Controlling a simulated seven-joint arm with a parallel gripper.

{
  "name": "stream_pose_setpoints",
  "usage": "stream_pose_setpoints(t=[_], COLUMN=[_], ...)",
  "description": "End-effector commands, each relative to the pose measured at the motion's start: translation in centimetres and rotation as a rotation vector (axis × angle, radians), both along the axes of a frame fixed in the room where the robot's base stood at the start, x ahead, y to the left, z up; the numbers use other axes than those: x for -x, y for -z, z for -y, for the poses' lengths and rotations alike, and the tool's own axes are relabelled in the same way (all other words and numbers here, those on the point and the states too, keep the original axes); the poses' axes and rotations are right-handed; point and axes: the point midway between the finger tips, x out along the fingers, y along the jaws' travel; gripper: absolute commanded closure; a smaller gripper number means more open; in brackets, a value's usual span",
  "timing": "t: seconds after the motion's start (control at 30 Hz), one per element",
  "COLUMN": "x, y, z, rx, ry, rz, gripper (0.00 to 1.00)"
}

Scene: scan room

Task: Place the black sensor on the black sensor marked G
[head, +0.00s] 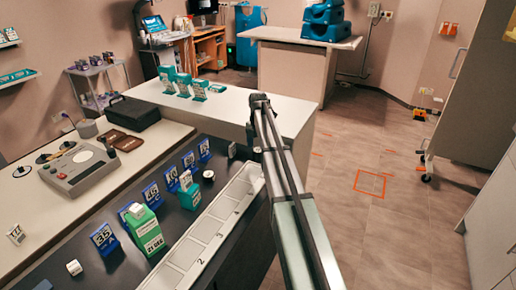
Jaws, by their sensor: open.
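My arm reaches up from the lower right. Its dark end, with my gripper (251,138), hangs by the near edge of the white counter, well right of the dark pieces. The gripper is open; its fingertips are hard to make out. I see nothing held.
The grey console (78,172) stands on the left counter (30,205), with a black case (133,113) behind. Blue number signs, a green box (148,233) and a numbered white tray (205,238) fill the dark strip. Teal boxes (183,84) stand on the white counter.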

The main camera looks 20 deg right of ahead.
Motion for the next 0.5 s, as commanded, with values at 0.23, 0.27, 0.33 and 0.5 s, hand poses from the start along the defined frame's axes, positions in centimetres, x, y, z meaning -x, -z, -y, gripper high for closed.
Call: stream_pose_setpoints(t=[0.23,0.27,0.33,0.5], x=[-0.1,-0.1,-0.1,-0.1], y=[-4.5,-5.1,-6.4,-8.9], z=[0.0,0.0,0.0,0.0], rx=[0.001,0.001,0.001,0.0], ry=[0.0,0.0,0.0,0.0], rz=[0.003,0.003,0.003,0.001], gripper=[0.23,0.23,0.23,0.23])
